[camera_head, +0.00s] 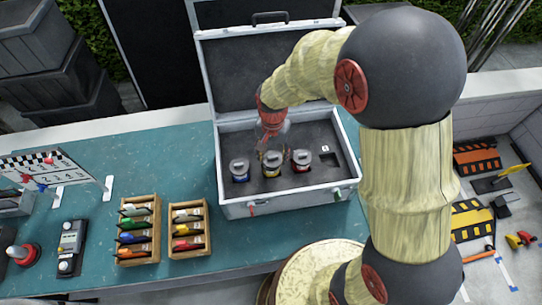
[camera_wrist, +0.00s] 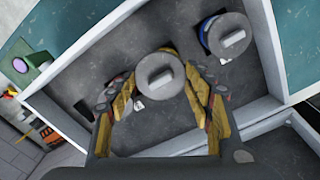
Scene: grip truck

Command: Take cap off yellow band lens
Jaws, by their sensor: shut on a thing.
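The yellow band lens (camera_head: 272,168) is the middle one of three capped lenses in the open case. Its grey round cap (camera_wrist: 160,76), with a raised bar on top, sits between the fingers of my gripper (camera_head: 272,154). My gripper is shut on this cap; its yellow fingers also show around it in the wrist view (camera_wrist: 163,85). I cannot tell whether any gap separates cap and lens.
The blue band lens (camera_head: 239,171) stands close on the left and the red band lens (camera_head: 302,161) close on the right, both capped. The case walls (camera_head: 290,204) surround them. Wooden racks (camera_head: 138,230) stand left of the case on the teal table (camera_head: 160,155).

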